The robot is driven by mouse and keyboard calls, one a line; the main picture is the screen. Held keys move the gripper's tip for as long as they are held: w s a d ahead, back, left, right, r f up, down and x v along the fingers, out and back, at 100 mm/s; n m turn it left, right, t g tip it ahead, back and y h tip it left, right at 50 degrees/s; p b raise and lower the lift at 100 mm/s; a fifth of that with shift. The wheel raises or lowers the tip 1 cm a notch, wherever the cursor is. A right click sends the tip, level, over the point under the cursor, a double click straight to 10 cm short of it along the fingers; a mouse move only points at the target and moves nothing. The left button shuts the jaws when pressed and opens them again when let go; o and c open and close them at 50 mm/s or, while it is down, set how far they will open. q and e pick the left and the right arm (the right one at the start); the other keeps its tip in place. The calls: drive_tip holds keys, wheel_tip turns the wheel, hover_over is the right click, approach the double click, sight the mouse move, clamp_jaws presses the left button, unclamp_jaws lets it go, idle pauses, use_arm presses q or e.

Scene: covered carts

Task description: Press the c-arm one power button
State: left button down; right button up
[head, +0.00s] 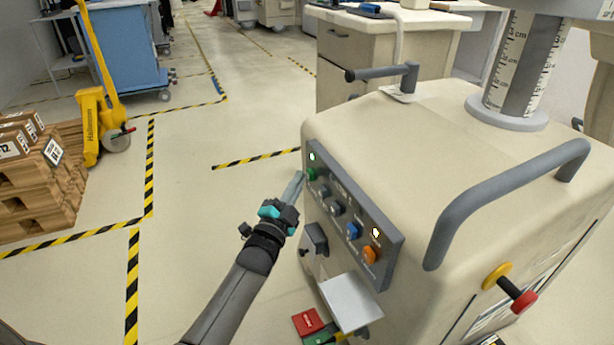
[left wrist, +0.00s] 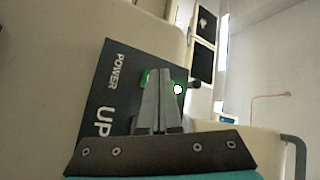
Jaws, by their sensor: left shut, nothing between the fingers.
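The c-arm base (head: 440,130) is a large cream cabinet with a dark control panel (head: 342,205) on its front. The green power button (head: 311,173) sits near the panel's upper left end, with a lit green-white lamp (head: 312,156) just above it. My left gripper (head: 297,178) is shut and empty, its fingertips close to that button. In the left wrist view the fingertips (left wrist: 164,85) partly cover the green button (left wrist: 146,77); the "POWER" label (left wrist: 116,72) and lit lamp (left wrist: 178,89) show beside them. I cannot tell whether the fingers touch the button. My right gripper is not in view.
The same panel has a blue button (head: 353,231), an orange button (head: 369,254) and a lit yellowish lamp (head: 376,232). A grey handle (head: 500,195) rises from the cabinet top. Pallets (head: 35,185) and a yellow pallet jack (head: 95,115) stand left; the floor between is clear.

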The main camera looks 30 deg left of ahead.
use_arm(q)
drive_tip(key=shift+w+d, duration=0.15)
idle(0.4)
drive_tip(key=shift+s+a+p, duration=0.3)
drive_tip(key=shift+s+a, duration=0.15)
drive_tip(key=shift+s, duration=0.05)
drive_tip(key=s+a+p, duration=0.2)
drive_tip(key=s+a, duration=0.2)
drive_tip(key=shift+s, duration=0.3)
idle(0.4)
